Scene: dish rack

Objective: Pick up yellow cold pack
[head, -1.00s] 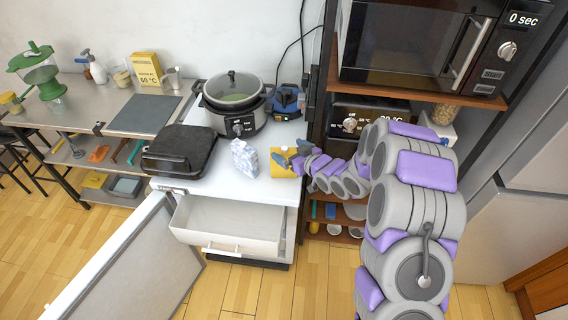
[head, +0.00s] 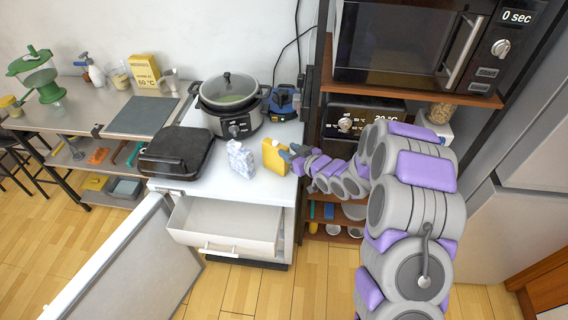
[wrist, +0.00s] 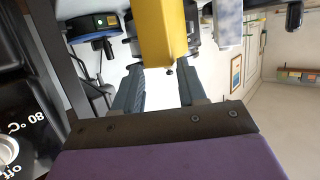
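The yellow cold pack (head: 274,157) stands tilted at the right side of the white counter, beside a white-and-blue patterned pack (head: 241,160). My gripper (head: 289,154) reaches it from the right. The patterned pack also shows in the wrist view (wrist: 228,22). I cannot tell whether the yellow pack's lower edge still touches the counter.
A black grill (head: 176,151) and a slow cooker (head: 232,105) stand behind and left on the counter (head: 205,185). An open drawer (head: 222,222) juts out below. A shelf with a microwave (head: 410,45) and an oven (head: 362,117) rises at the right.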

